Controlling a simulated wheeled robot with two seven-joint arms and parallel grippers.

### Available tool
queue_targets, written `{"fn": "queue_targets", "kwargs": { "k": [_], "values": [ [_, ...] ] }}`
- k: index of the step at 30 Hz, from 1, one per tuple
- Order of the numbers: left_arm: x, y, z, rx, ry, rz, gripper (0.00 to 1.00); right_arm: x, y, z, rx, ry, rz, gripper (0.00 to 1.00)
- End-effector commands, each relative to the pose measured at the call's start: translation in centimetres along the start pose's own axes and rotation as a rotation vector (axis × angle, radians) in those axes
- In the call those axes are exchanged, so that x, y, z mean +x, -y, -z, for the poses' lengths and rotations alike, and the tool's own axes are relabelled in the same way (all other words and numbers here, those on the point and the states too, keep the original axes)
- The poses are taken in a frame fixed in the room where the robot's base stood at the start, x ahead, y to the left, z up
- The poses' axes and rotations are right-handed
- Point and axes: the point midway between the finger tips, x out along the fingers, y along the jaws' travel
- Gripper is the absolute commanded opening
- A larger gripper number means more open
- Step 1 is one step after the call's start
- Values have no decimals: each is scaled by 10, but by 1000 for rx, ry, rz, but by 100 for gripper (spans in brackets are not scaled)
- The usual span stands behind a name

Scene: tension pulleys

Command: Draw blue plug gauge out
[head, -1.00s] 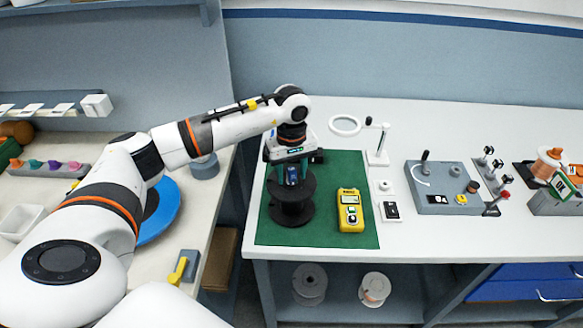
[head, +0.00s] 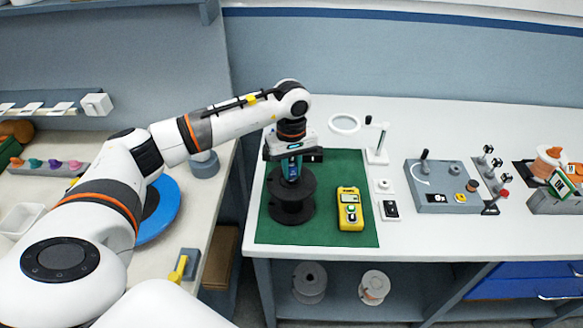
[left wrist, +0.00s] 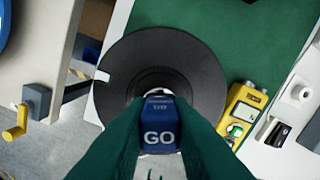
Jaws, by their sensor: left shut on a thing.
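The blue plug gauge (left wrist: 160,122), marked "GO", is between the green fingers of my left gripper (left wrist: 158,140), which is shut on it. In the head view the gauge (head: 291,169) stands upright under my left gripper (head: 291,163), over the middle of the black spool (head: 292,207). The spool also shows in the left wrist view (left wrist: 205,75), behind the gauge, with its round hub around the gauge's lower end. I cannot tell whether the gauge's tip is still inside the bore. My right gripper is not in view.
The spool stands on a green mat (head: 345,225) beside a yellow meter (head: 350,209). A magnifier stand (head: 378,150), a small black-and-white switch (head: 390,209) and a grey fixture (head: 440,190) are to the right. A blue disc (head: 165,215) is on the left bench.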

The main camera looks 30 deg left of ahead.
Motion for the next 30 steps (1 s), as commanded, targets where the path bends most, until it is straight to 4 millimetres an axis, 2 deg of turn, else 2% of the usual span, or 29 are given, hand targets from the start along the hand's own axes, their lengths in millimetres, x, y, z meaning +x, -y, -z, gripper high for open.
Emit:
{"fn": "queue_targets", "kwargs": {
  "k": [30],
  "values": [
    [-21,0,0,-1,1,-1,0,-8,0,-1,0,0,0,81]
  ]
}}
